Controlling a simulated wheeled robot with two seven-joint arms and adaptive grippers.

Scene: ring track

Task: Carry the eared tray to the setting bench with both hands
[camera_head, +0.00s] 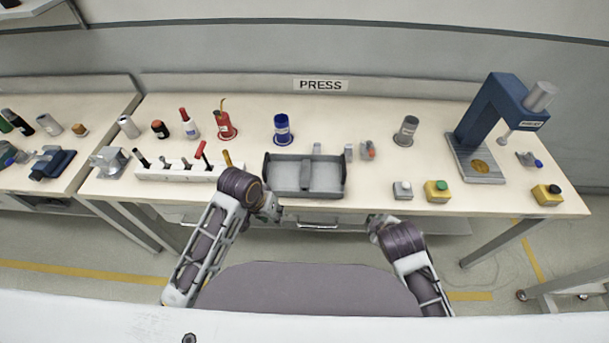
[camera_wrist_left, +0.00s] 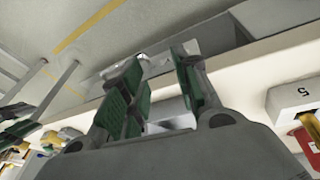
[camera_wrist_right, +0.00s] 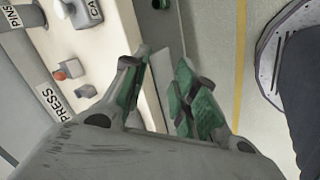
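The grey tray (camera_head: 280,189) sits flat on the press bench (camera_head: 380,193) close to its front edge. It has low walls and a lighter grey bar across its middle. I cannot make out its ears clearly. My left gripper (camera_head: 277,214) is just in front of the tray's near left corner; its green-padded fingers (camera_wrist_left: 155,68) stand apart with nothing clearly held. My right gripper (camera_head: 374,219) is in front of the bench edge, right of the tray and apart from it. Its fingers (camera_wrist_right: 163,62) are also apart and empty.
Left of the tray is a white tool rack (camera_head: 180,173). Right of it are a grey button box (camera_head: 403,191), a yellow button box (camera_head: 437,192) and a blue press (camera_head: 490,115). Bottles stand behind. Another bench (camera_head: 50,130) adjoins on the left.

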